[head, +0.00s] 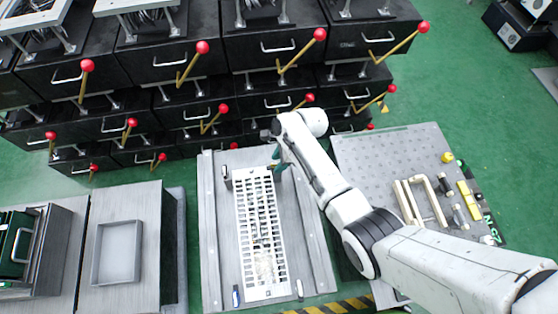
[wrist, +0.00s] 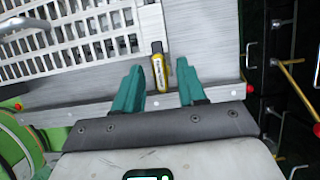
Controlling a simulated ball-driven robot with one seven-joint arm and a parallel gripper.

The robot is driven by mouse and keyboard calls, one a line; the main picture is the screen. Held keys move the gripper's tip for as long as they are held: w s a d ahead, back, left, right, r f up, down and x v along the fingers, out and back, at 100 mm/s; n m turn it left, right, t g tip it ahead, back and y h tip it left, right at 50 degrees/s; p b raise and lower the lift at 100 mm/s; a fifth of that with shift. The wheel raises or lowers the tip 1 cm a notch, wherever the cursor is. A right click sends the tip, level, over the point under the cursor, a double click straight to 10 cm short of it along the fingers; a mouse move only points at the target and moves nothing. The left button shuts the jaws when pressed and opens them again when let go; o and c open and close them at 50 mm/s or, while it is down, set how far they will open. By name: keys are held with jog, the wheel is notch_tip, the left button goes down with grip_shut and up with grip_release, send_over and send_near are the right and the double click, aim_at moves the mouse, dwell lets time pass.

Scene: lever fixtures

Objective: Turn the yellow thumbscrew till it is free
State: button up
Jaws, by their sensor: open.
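A small upright yellow piece with dark marks and a pale top (wrist: 160,72) shows in the wrist view at the edge of the metal plate. It looks like the yellow thumbscrew, but its shape is too small to be sure. My gripper (wrist: 160,67) has two teal fingers, open and apart, one on each side of the piece in the picture. I see no contact, and the gap in depth is unclear. In the head view my gripper (head: 277,168) is over the upper end of the white slotted rack (head: 241,205), and the yellow piece is hidden there.
Black drawer units with red-knobbed levers (head: 202,48) stand behind the metal plate (head: 215,240). To the right is a perforated table (head: 370,160) with a round yellow knob (head: 447,157) and cream bars (head: 408,203). A grey tray (head: 117,252) lies at left.

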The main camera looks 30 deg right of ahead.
grip_shut()
dwell(0.4)
dwell(0.4)
jog(key=n, duration=0.1)
jog(key=n+g, duration=0.1)
jog(key=n, duration=0.1)
jog(key=n+b, duration=0.1)
jog(key=shift+w+f+n+g, duration=0.1)
jog(key=shift+w+n+g, duration=0.15)
jog(key=shift+n+g, duration=0.15)
jog(key=n+g+b, duration=0.1)
jog(key=n, duration=0.2)
jog(key=shift+n, duration=0.4)
jog(key=n+g+b, duration=0.1)
jog(key=n, duration=0.1)
jog(key=n+g+h+b, duration=0.1)
jog(key=n, duration=0.1)
jog(key=shift+w+a, duration=0.15)
jog(key=n+b, duration=0.1)
jog(key=n, duration=0.1)
jog(key=n+h, duration=0.1)
jog(key=n, duration=0.2)
jog(key=shift+g+h+b, duration=0.3)
jog(key=shift+g+b, duration=0.1)
